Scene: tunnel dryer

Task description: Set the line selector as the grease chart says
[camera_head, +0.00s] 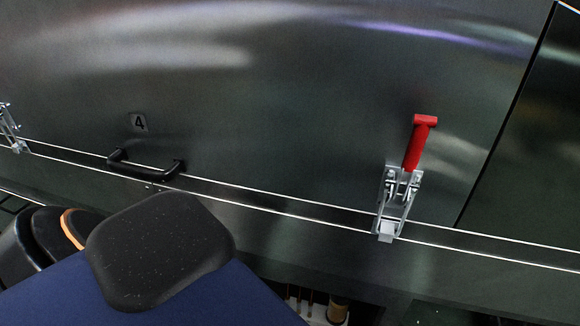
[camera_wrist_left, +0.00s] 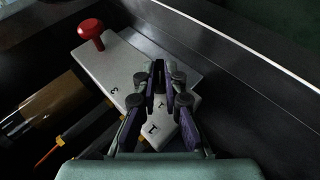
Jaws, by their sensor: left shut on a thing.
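In the left wrist view a pale grey plate (camera_wrist_left: 120,68), which looks like the line selector's, carries dark marks; a 3 and a 1 seem readable, and one between them is unclear. My left gripper (camera_wrist_left: 160,74), with purple fingers and dark pads, is shut over the plate on a dark part, apparently the selector's handle. The fingers hide most of that part, so its exact pointing cannot be told. A red knob (camera_wrist_left: 90,30) stands at the plate's far left corner. The grease chart is not in view. My right gripper is not in view.
In the head view a dark metal panel (camera_head: 280,110) bears a number 4 label (camera_head: 139,122), a black handle (camera_head: 146,170) and a red-handled toggle clamp (camera_head: 408,175). In the left wrist view a brown cylinder (camera_wrist_left: 45,105) and cables lie left of the plate. A dark wall (camera_wrist_left: 245,75) stands right.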

